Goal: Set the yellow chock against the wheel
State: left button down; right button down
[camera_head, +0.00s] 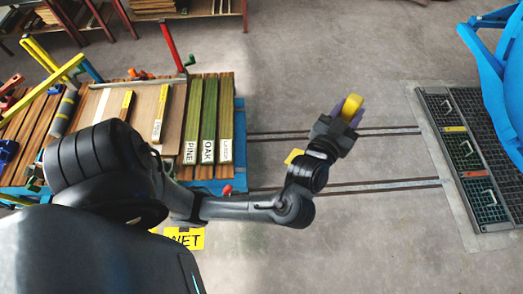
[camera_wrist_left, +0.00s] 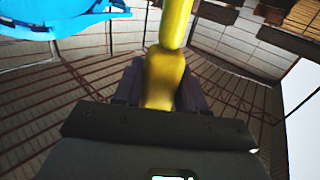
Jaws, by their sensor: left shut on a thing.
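My left gripper (camera_head: 345,112) is out over the floor to the right of the blue cart. It is shut on a yellow thing, most likely the yellow chock (camera_head: 353,104), held above the floor. In the left wrist view the yellow thing (camera_wrist_left: 164,78) stands between the two dark fingers and reaches away from them. A second small yellow piece (camera_head: 293,156) shows beside my left forearm, partly hidden, and I cannot tell what it is. No wheel can be made out; the cart's lower parts are hidden. My right gripper is not in view.
The blue cart (camera_head: 239,135) carries boards labelled pine and oak. Two floor rails (camera_head: 390,132) run right to dark floor grates (camera_head: 458,150) beside a large blue vessel (camera_head: 490,70). A yellow sign (camera_head: 190,241) lies below the cart. The floor between is mostly clear.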

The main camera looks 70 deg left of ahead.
pick_arm(q)
jog(key=s+a+f+n+g+y+b, duration=0.2)
jog(key=a+f+b, duration=0.5)
jog(key=f+b, duration=1.2)
jog(key=s+a+f+n+g+y+b, duration=0.3)
jog(key=a+f+b, duration=0.4)
jog(key=f+b, duration=1.3)
jog(key=s+a+f+n+g+y+b, duration=0.2)
jog(key=a+f+b, duration=0.5)
jog(key=f+b, duration=1.2)
notch_tip(320, 180, down, 31)
jog(key=shift+s+a+r+n+g+y, duration=0.2)
jog(key=shift+s+a+n+g+y, duration=0.3)
jog(key=shift+g, duration=0.6)
jog(key=shift+d, duration=0.1)
jog(key=shift+f, duration=0.15)
jog(key=c, duration=1.1)
grip_release()
jog(key=shift+f+b, duration=0.2)
jog(key=shift+b, duration=0.1)
jog(key=o, duration=0.5)
jog(key=shift+r, duration=0.1)
jog(key=shift+c, duration=0.2)
